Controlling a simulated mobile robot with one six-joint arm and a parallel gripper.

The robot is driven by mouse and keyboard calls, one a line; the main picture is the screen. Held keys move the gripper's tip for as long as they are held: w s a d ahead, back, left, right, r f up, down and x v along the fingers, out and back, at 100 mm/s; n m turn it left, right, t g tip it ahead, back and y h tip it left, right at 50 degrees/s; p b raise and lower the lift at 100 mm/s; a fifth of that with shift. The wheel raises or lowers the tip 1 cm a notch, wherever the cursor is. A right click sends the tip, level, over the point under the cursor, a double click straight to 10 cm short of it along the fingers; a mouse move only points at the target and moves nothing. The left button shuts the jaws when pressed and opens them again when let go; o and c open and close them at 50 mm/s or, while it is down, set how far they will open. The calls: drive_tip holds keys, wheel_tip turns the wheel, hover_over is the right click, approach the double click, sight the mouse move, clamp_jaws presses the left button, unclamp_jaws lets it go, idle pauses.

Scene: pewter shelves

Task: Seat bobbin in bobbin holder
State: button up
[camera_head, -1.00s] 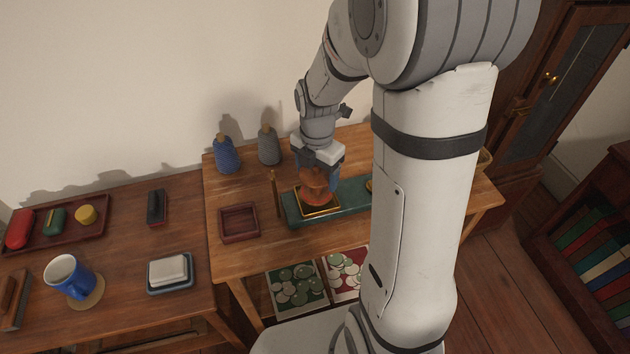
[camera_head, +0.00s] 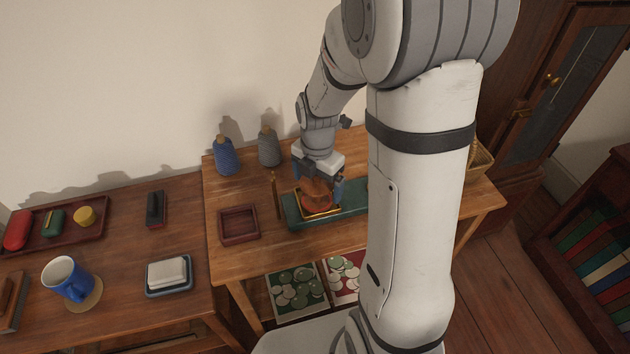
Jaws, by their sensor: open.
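The orange-brown bobbin (camera_head: 316,191) stands upright over a gold-edged square on the teal base, which I take to be the bobbin holder (camera_head: 350,201). Its lower flange appears to rest inside the gold edge, but I cannot tell whether it is fully down. My gripper (camera_head: 318,184) points down with its jaws open around the bobbin, one finger on each side. The fingers and wrist hide the bobbin's upper part. My arm hides the right end of the teal base.
A thin upright post (camera_head: 276,192) stands just left of the teal base. A dark red square tray (camera_head: 239,224) lies farther left. A wicker basket (camera_head: 481,163) is partly hidden at right.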

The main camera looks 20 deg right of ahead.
wheel_tip(320, 180, up, 12)
drive_tip(key=p, duration=0.2)
drive_tip(key=shift+f+p, duration=0.15)
drive_tip(key=shift+p, duration=0.2)
drive_tip(key=shift+s+r+m, duration=0.2)
drive_tip(key=shift+r+m, duration=0.1)
drive_tip(key=shift+r, duration=0.1)
drive_tip(key=s+r+m+t, duration=0.1)
drive_tip(key=s+r+m, duration=0.1)
drive_tip(key=s+m, duration=1.1)
drive_tip(key=m, duration=1.1)
drive_tip(key=shift+s+a+r+m+t, duration=0.15)
drive_tip(key=shift+a+r+m+t, duration=0.15)
drive_tip(key=shift+r+t, duration=0.1)
drive_tip(key=shift+r, duration=0.1)
